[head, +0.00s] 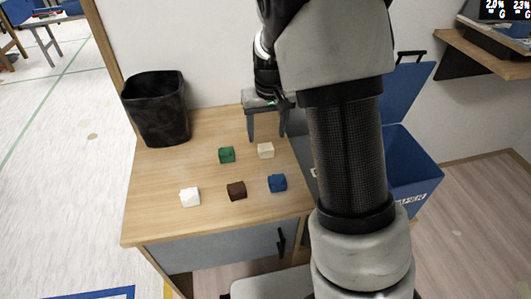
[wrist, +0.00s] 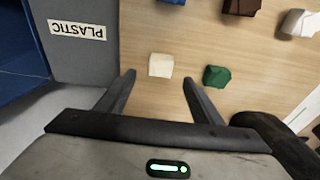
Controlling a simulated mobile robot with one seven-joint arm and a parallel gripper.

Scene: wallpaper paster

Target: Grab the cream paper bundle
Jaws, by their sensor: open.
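The cream paper bundle (head: 265,150) is a small block on the wooden table, at the right end of the back row of blocks. In the wrist view the cream bundle (wrist: 160,65) lies just beyond the gap between my fingertips, near the middle. My gripper (head: 266,138) is open, pointing down above the table close to the cream bundle. Its two spread fingers also show in the wrist view (wrist: 158,78), with nothing held between them. The height of the fingertips above the bundle is hard to tell.
A green block (wrist: 216,77) lies close beside the cream one. White (head: 190,197), brown (head: 236,191) and blue (head: 277,183) blocks lie in front. A black bin (head: 157,108) stands at back left.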

